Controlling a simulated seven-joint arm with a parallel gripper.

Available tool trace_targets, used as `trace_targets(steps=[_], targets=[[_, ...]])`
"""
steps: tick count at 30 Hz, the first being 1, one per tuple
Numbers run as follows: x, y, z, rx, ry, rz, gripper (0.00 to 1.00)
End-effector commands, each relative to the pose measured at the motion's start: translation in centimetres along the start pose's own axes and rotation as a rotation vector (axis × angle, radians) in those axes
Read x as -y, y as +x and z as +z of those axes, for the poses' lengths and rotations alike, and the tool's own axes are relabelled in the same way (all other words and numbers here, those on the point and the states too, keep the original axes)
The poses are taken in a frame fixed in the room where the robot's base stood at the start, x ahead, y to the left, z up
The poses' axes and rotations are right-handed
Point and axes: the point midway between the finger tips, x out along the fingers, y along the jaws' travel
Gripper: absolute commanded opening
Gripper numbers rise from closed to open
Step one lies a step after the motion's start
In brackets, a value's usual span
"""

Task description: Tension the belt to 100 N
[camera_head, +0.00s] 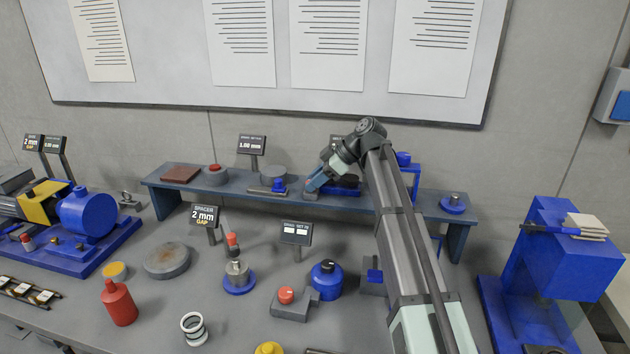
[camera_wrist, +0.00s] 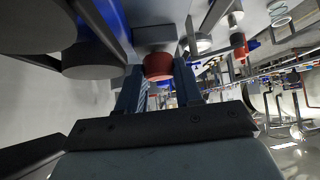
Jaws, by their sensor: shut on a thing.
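My gripper (camera_head: 314,187) reaches down over the raised blue-grey shelf at the back of the bench. In the wrist view its two fingers (camera_wrist: 159,82) stand on either side of a red round knob (camera_wrist: 158,66), shut on it. The knob sits in front of a grey block (camera_wrist: 154,38); its base is partly hidden by the fingers. In the head view the grey block (camera_head: 310,195) shows under my fingertips. I cannot make out a belt or a tension reading. A blue motor (camera_head: 88,213) with a yellow guard (camera_head: 42,203) stands at the left.
A display (camera_head: 251,145) reading 1.00 mm stands behind the shelf (camera_head: 225,194); another display behind is partly covered by my arm. A red bottle (camera_head: 120,303), a grey block with a red button (camera_head: 286,296) and a blue container (camera_head: 327,281) stand on the bench. A blue press-like machine (camera_head: 560,250) is at right.

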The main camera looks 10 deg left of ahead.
Motion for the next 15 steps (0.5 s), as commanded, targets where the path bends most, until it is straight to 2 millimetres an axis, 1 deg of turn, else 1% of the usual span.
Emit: trace_targets(steps=[7,15], targets=[[-0.12,0.08,0.09,0.002,-0.063,-0.066,0.04],[-0.05,0.08,0.11,0.001,-0.083,-0.086,0.04]])
